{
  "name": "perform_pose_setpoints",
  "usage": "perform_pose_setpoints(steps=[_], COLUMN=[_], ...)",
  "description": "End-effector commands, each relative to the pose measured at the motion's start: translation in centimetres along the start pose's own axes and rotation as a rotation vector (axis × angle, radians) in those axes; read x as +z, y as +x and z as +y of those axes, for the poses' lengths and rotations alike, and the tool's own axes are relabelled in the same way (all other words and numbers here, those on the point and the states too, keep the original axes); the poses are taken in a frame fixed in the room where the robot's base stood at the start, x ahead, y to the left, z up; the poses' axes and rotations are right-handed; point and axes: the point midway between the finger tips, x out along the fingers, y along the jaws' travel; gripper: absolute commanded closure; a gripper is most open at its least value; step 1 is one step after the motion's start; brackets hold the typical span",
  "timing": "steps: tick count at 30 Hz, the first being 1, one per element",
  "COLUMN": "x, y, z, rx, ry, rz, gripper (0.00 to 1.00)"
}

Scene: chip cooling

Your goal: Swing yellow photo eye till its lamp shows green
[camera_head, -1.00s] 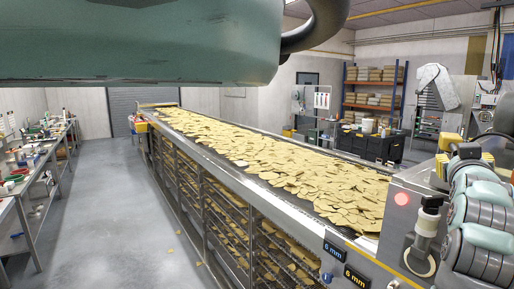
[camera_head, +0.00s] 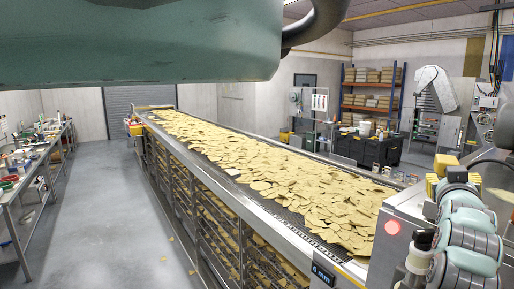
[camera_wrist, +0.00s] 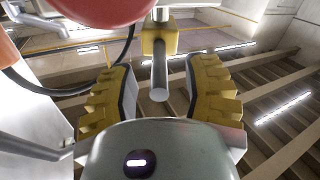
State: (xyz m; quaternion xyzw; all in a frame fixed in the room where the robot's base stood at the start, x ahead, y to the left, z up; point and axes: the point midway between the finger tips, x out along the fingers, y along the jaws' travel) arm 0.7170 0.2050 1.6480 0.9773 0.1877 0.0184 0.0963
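A yellow block (camera_wrist: 159,35), which looks like the photo eye, shows at the top of the wrist view with a grey metal rod (camera_wrist: 159,75) reaching from it toward me. In the head view a yellow block (camera_head: 446,163) shows just beyond my gripper (camera_head: 453,183). My gripper (camera_wrist: 160,92) is open, its yellow ribbed fingers on either side of the rod's end with gaps visible on both sides. A round red lamp (camera_head: 392,227) is lit on the grey box at the conveyor's near end. No green lamp shows. My arm hides part of this area.
The long conveyor (camera_head: 262,217) is covered with yellow chips (camera_head: 270,170). A black "6 mm" plate (camera_head: 323,273) is on its near edge. A cluttered bench (camera_head: 30,178) stands left, with clear floor (camera_head: 110,220) between. A dark cable (camera_wrist: 70,90) crosses left in the wrist view.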

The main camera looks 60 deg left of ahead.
Motion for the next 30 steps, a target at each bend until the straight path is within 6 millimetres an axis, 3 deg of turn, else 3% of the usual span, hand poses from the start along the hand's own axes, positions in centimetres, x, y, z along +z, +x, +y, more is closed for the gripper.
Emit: perform_pose_setpoints(steps=[2, 13, 30], x=[-0.01, -0.01, 0.24], y=[0.0, 0.0, 0.0], z=[-0.06, 0.04, 0.03], rx=[-0.001, 0.001, 0.009], ry=[0.0, 0.0, -0.001], rz=[0.0, 0.0, 0.0], gripper=[0.62, 1.0, 1.0])
